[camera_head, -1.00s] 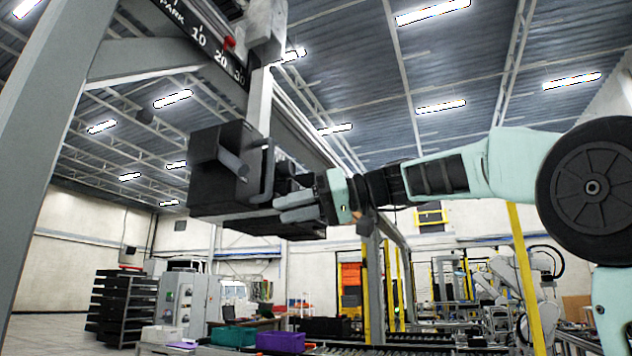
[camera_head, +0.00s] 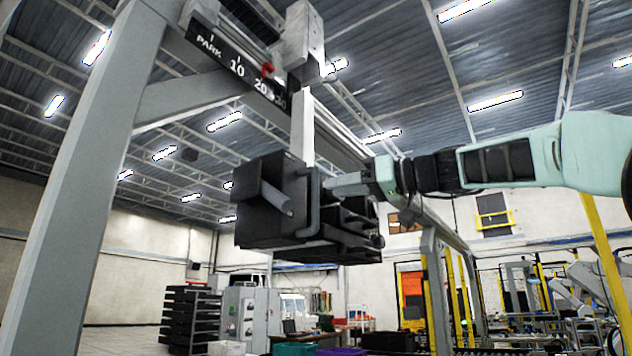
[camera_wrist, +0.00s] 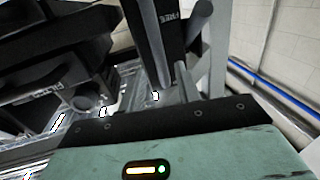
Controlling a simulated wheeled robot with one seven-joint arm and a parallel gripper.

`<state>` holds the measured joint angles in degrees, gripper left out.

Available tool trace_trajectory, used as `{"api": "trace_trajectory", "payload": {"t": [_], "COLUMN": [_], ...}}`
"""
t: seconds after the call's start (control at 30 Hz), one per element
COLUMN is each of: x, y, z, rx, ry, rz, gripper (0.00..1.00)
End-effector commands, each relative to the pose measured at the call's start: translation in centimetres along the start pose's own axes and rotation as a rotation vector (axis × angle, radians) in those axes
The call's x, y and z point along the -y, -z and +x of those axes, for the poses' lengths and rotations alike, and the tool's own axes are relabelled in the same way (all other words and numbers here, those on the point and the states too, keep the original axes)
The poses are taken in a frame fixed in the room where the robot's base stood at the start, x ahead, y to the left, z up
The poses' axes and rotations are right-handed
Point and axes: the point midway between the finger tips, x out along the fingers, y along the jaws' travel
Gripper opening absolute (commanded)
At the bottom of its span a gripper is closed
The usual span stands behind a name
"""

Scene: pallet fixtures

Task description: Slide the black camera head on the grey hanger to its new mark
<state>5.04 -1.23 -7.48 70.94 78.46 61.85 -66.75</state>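The black camera head (camera_head: 272,222) hangs below the grey hanger (camera_head: 303,125) in the head view. A dark grey upright bar handle (camera_head: 313,205) stands on its near side. Above is a black scale (camera_head: 222,56) marked PARK, 10, 20 and 30. A red pointer (camera_head: 267,70) sits near the 20. My gripper (camera_head: 335,185) comes in from the right, its fingertips close to the handle's upper part; I cannot tell whether they touch it. In the wrist view a dark upright bar (camera_wrist: 167,40) stands beyond the gripper body; the finger gap is unclear.
The hanger's grey carriage (camera_head: 303,45) rides on an overhead beam. A thick grey post (camera_head: 75,170) stands at the left. Low behind are a black rack (camera_head: 190,318) and a grey cabinet (camera_head: 250,315). Yellow posts (camera_head: 605,255) stand at the right.

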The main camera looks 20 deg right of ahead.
Motion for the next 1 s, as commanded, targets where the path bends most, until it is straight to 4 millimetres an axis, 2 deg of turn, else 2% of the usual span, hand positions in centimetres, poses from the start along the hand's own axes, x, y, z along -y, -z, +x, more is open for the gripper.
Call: {"api": "trace_trajectory", "payload": {"t": [0.1, 0.3, 0.47, 0.73, 0.77, 0.87, 1.0], "x": [0.0, 0.0, 0.0, 0.0, 0.0, 0.0, 0.0], "y": [0.3, 0.2, 0.1, 0.0, 0.0, 0.0, 0.0], "z": [2.4, 5.0, 5.8, 5.9, 5.9, 5.9, 5.9], "rx": [0.002, 0.001, 0.001, 0.000, 0.000, 0.000, 0.000], "ry": [0.003, 0.001, 0.001, 0.000, 0.000, 0.000, 0.000], "rz": [0.003, 0.001, 0.000, 0.000, 0.000, 0.000, 0.000], "gripper": [0.33, 0.33, 0.33, 0.33, 0.28, 0.00, 0.00]}}
